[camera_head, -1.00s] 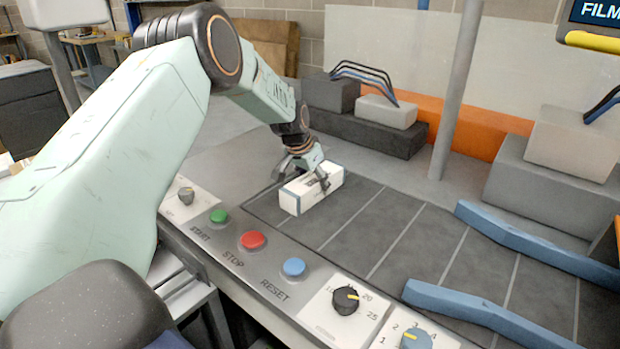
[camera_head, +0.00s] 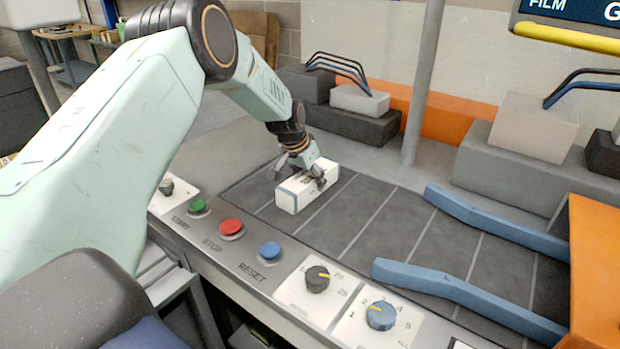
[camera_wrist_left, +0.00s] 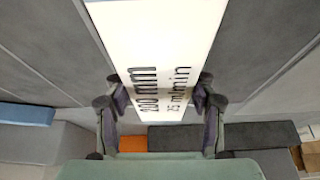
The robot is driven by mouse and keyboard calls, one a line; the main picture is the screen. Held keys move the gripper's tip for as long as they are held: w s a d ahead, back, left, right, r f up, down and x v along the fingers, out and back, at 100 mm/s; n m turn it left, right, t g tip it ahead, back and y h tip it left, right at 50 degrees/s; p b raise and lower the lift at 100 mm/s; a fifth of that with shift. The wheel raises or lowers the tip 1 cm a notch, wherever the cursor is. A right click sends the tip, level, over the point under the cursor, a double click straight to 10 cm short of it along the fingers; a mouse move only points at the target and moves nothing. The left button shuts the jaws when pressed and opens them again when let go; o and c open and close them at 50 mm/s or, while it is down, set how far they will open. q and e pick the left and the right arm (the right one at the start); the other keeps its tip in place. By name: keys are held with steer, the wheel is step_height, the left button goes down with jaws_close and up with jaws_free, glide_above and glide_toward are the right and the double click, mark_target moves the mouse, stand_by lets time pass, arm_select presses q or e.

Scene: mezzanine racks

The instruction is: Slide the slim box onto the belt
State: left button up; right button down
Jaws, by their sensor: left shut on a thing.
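The slim box (camera_head: 293,196) is white with dark edges and lies on the left part of the dark grey belt (camera_head: 375,222). My left gripper (camera_head: 302,178) is over the box from behind, its fingers shut on the box's sides. In the left wrist view the box (camera_wrist_left: 158,35) shows black print reading "200 mm" and "25 m/min", and the gripper (camera_wrist_left: 160,103) has one finger on each side of it. The box's underside is hidden. My right gripper is not in view.
Two blue guide rails (camera_head: 490,222) and (camera_head: 455,290) flank the belt on the right, before an orange housing (camera_head: 597,270). A panel with green, red (camera_head: 231,227) and blue buttons and knobs runs along the front. A grey post (camera_head: 424,85) stands behind.

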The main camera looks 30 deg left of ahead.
arm_select(q)
steer(key=o, duration=1.5)
steer(key=shift+o, duration=0.2)
steer(key=v, duration=1.2)
steer(key=shift+f, duration=0.1)
steer(key=x, duration=1.2)
steer(key=shift+w, duration=0.1)
steer(key=shift+r, duration=0.25)
